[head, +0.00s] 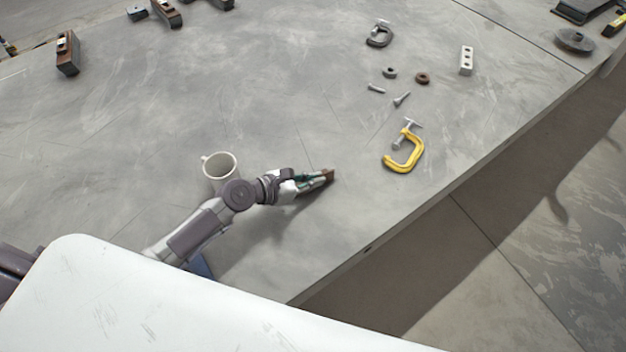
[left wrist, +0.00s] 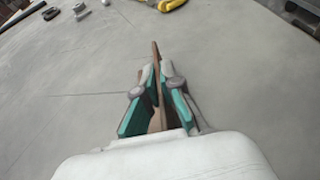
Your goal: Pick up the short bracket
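My left gripper (head: 316,181) is low over the grey table, right of the white mug. Its fingers are closed on a thin, flat brown piece, which looks like the short bracket (head: 329,175). In the left wrist view, the bracket (left wrist: 155,62) stands edge-on between the teal-padded fingers of the left gripper (left wrist: 163,85) and sticks out past their tips. Most of the bracket's faces are hidden by the fingers. I cannot tell whether it touches the table. My right gripper is not in view.
A white mug (head: 220,169) stands close to my left arm. A yellow clamp (head: 405,155) lies to the right, near the table edge. Bolts, nuts, a grey clamp (head: 379,36) and a light block with holes (head: 466,61) lie farther back. The table between is clear.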

